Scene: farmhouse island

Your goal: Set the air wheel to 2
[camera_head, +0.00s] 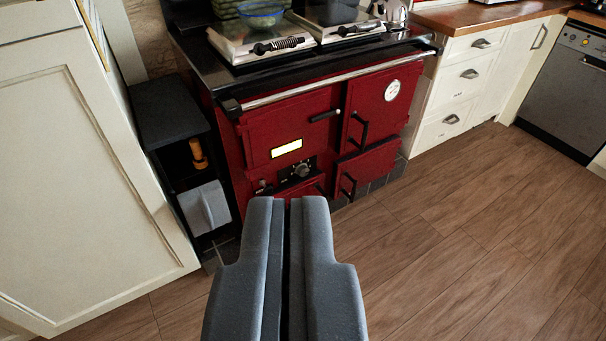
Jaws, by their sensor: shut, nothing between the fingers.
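A dark red range cooker (275,133) stands ahead of me. On its front, low on the left side, a small round dark wheel (302,170) sits on a black plate below a lit yellow-white window (286,148). The wheel is too small here to read any number or setting. My gripper (287,200) is shut and empty. It is in the lower middle of the view, with its fingertips in front of the cooker's lower left door and apart from the wheel in the picture.
A chrome rail (330,82) runs along the cooker's front top edge. A dark shelf unit (170,115) stands left, beside a cream cabinet (85,170). A lower right cooker door (368,166) appears slightly ajar. The wooden floor (460,230) at right is clear.

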